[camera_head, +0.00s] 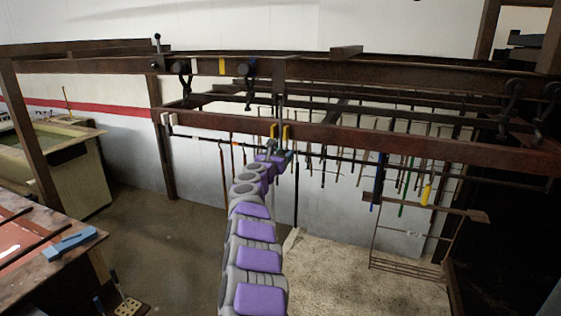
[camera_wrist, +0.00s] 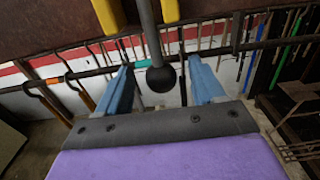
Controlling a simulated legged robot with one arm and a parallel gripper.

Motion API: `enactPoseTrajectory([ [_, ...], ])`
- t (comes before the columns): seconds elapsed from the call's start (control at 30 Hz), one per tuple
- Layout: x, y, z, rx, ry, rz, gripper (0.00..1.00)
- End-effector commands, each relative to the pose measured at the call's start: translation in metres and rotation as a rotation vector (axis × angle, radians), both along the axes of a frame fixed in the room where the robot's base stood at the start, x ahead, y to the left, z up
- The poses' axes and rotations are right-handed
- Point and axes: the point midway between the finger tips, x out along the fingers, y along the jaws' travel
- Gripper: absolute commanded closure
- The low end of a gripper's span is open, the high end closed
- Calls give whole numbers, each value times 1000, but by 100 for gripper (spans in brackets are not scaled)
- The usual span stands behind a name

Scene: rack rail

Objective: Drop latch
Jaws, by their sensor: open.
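A grey rod with a black ball end (camera_wrist: 161,77) hangs down in the wrist view, between two yellow tabs. I take it for the latch's handle. My gripper (camera_wrist: 160,76) is open, with one blue finger on each side of the ball. Gaps show between the ball and both fingers; how deep the ball sits between them I cannot tell. In the head view my gripper (camera_head: 274,148) is at the front brown beam, below the yellow tabs (camera_head: 285,133). The rod (camera_head: 279,98) comes down there from the upper rail; its ball is hidden or too small to tell.
The front brown beam (camera_head: 380,143) crosses just above my gripper. Many tools hang behind it. A workbench (camera_head: 40,240) stands at left; the floor (camera_head: 165,225) between is mostly clear.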

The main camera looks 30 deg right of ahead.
Motion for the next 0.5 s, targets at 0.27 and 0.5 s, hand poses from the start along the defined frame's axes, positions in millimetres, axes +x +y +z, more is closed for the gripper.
enactPoseTrajectory([
  [0.27,-11,14,-5,2,-1,0,32],
  [0.5,-20,27,-4,1,-2,2,32],
])
